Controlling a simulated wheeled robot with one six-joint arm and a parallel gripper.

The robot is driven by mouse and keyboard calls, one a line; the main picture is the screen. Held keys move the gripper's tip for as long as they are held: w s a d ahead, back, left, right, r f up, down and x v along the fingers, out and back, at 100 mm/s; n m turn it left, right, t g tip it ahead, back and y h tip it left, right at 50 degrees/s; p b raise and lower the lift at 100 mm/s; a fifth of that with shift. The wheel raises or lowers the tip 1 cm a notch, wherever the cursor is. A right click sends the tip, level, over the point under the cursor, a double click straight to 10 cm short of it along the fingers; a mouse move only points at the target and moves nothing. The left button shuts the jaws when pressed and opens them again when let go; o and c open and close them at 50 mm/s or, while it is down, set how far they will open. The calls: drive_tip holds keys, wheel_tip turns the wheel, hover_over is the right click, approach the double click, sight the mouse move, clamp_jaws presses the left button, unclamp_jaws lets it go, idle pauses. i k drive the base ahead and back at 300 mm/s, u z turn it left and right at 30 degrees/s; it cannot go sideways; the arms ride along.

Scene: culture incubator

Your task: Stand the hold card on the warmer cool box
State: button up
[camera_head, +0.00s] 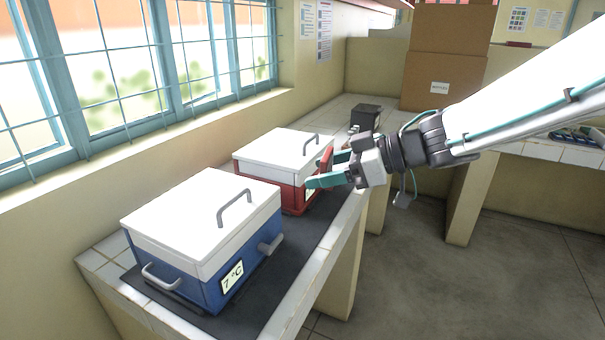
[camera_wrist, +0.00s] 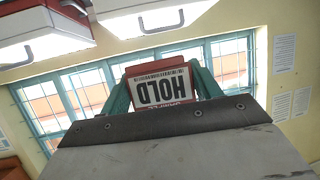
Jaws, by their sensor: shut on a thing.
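My gripper (camera_head: 322,170) is shut on the hold card (camera_wrist: 160,88), a white card with a red border. In the wrist view its word HOLD appears upside down between the teal fingers. In the head view the card's red edge (camera_head: 326,158) shows by the fingertips, at the right side of the red cool box (camera_head: 285,184). I cannot tell whether it touches that box. The blue cool box (camera_head: 205,262) stands nearer, with a display reading 7 °C (camera_head: 232,277). Both boxes have white lids with grey handles. The red box's reading is hidden or too small to read.
Both boxes stand on a dark mat (camera_head: 262,300) on a tiled counter (camera_head: 104,268) below the barred window. A small dark container (camera_head: 365,116) and a large cardboard box (camera_head: 446,65) stand farther back. Open floor (camera_head: 470,270) lies to the right.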

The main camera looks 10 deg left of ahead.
sight(285, 137)
drive_tip(key=z, duration=0.8)
drive_tip(key=i, duration=3.3)
drive_tip(key=u, duration=2.7)
drive_tip(key=i, duration=0.55)
